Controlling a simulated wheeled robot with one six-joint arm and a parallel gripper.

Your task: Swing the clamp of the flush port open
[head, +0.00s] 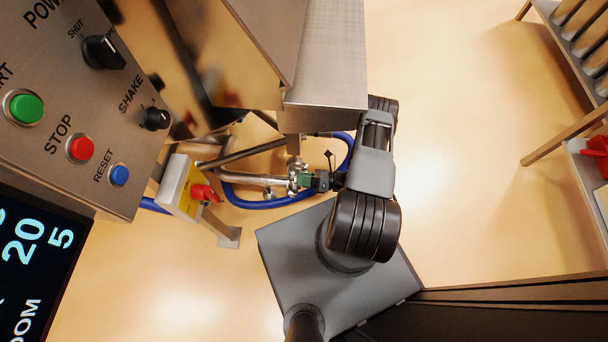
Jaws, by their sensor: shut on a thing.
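The flush port (272,181) is a shiny metal pipe end under the steel machine body, left of my arm. Its clamp (295,168) is a small metal ring with fittings around the pipe end. My gripper (308,181) reaches in from the right and is shut on a part of the clamp. A small green patch shows at the jaws. The jaws and my wrist hide part of the clamp, and I cannot tell how far it is swung.
A blue hose (262,202) loops around the port. A yellow and white box with a red handle (205,193) stands to the left. The control panel (84,100) fills the upper left. A rack (585,45) stands at the far right; the floor between is clear.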

